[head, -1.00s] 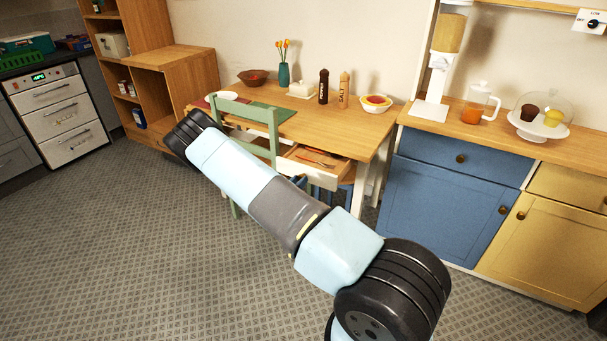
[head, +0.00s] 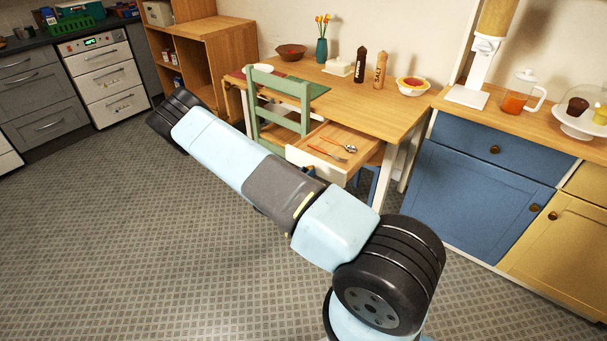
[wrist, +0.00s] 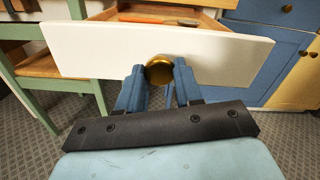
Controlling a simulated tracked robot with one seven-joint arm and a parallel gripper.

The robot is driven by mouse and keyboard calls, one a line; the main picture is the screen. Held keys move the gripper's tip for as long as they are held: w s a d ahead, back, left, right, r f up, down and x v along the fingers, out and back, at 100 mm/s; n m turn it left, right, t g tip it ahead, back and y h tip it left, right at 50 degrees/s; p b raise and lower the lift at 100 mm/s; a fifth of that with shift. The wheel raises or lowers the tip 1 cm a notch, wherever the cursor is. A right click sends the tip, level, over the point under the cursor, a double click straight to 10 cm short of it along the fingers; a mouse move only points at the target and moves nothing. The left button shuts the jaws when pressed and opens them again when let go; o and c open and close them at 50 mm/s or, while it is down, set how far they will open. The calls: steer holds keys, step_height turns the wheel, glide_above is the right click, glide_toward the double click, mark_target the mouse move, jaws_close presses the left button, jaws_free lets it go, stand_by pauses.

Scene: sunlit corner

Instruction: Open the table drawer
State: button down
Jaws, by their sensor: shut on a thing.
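The table drawer has a white front (wrist: 215,52) and a brass knob (wrist: 159,70). In the wrist view my gripper (wrist: 158,80) is shut on the knob, one blue finger on each side of it. In the head view the drawer (head: 318,160) is pulled well out of the wooden table (head: 357,106), and cutlery (head: 338,149) with red and metal parts lies inside.
A green chair (head: 279,84) stands just left of the drawer. A blue cabinet (head: 480,189) is to the right. Bottles, bowls and a teal vase (head: 321,51) stand on the tabletop. The tiled floor (head: 130,260) in front is clear.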

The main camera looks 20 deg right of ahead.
steer(key=shift+s+d, duration=0.1)
steer(key=c, duration=0.7)
jaws_free()
steer(key=shift+c, duration=0.2)
steer(key=v, duration=1.4)
steer(key=shift+w, duration=0.2)
steer(key=s+d+r+m+g+y, duration=0.1)
steer(key=s+r+m+g+y, duration=0.15)
steer(key=r+m, duration=0.55)
steer(key=s+d+r+m+g+y, duration=0.2)
steer(key=s+r+m+g, duration=0.2)
steer(key=r, duration=0.7)
steer(key=s+d+r+m+g+y, duration=0.1)
steer(key=s+r+m+g+y, duration=0.25)
steer(key=r, duration=0.65)
steer(key=s+a+r+m+t+y, duration=0.2)
steer(key=s+r+m+t+y, duration=0.1)
steer(key=s+r, duration=0.6)
steer(key=s+a+r+m+t+y, duration=0.2)
steer(key=s+r+m+t+y, duration=0.1)
steer(key=s+r+m, duration=0.5)
step_height(320, 180, up, 4)
steer(key=shift+s+f+t+y, duration=0.1)
steer(key=shift+s+t+y, duration=0.3)
steer(key=shift+s+y, duration=0.7)
